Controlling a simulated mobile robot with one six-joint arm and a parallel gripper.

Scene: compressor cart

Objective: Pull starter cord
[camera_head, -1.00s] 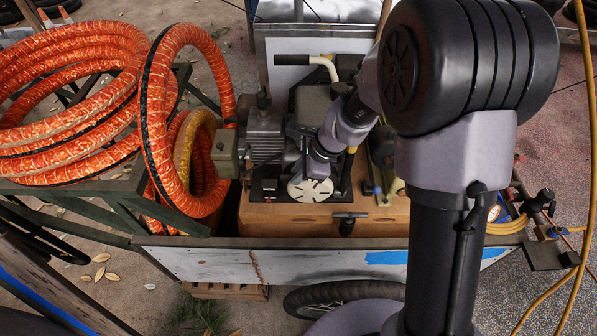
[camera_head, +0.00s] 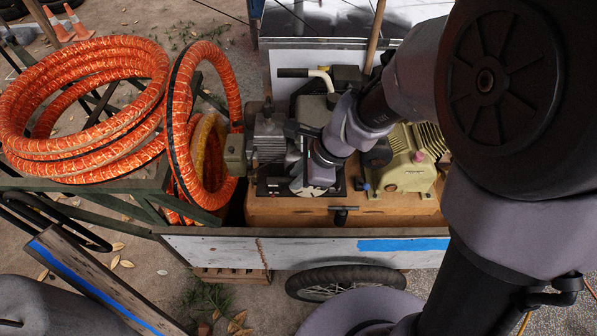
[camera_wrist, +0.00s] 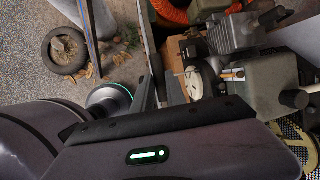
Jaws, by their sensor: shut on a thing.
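Orange hose coils (camera_head: 85,110) stand at the left on a green frame. A yellow-green machine (camera_head: 408,172) sits to the right of the engine. The cart's pale side board (camera_head: 300,247) runs along the front.

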